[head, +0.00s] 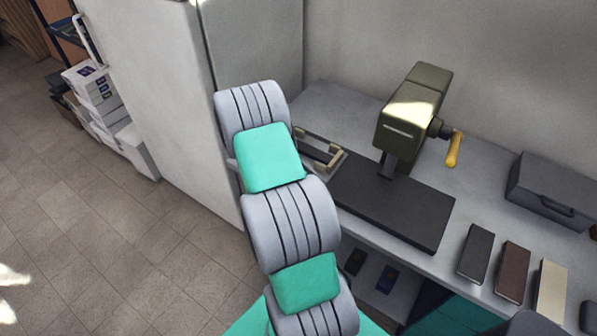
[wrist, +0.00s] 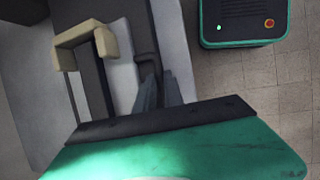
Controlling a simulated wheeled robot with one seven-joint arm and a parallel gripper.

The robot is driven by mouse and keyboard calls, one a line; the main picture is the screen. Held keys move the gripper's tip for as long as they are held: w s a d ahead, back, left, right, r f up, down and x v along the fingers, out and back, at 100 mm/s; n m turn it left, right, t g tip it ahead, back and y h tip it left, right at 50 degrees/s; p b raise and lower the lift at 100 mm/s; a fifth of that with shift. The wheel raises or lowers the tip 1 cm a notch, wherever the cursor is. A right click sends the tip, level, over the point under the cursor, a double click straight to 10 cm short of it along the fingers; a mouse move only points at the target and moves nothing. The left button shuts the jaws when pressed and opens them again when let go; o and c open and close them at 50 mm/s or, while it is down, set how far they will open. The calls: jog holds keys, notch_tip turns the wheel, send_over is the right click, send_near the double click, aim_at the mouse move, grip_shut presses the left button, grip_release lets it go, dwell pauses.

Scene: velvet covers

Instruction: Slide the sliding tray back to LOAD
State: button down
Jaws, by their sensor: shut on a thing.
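The sliding tray (head: 310,158) lies at the left end of the dark base (head: 390,205) of an olive press (head: 410,110), partly hidden by my arm. It is a pale grey plate with a beige bracket. In the wrist view, the tray (wrist: 176,50) fills the middle, with the beige bracket (wrist: 70,40) at left. A dark handle (wrist: 145,60) stands up from it. My gripper (wrist: 158,78) is shut on this handle, its two grey fingers close together. My gripper is hidden behind my arm in the head view. No LOAD mark is readable.
A yellow crank handle (head: 454,149) sticks out from the press's right side. A grey case (head: 553,190) and several dark, brown and cream blocks lie on the bench at right. A tall pale cabinet (head: 155,80) stands close at left. A teal-edged box (wrist: 243,20) is on the floor.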

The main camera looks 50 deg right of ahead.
jog(key=shift+w, duration=0.3)
jog(key=c, duration=1.6)
grip_release()
jog(key=shift+w+a, duration=0.15)
jog(key=shift+w, duration=0.05)
jog(key=shift+o, duration=0.7)
jog(key=shift+s, duration=0.2)
jog(key=v, duration=0.7)
jog(key=shift+r, duration=0.4)
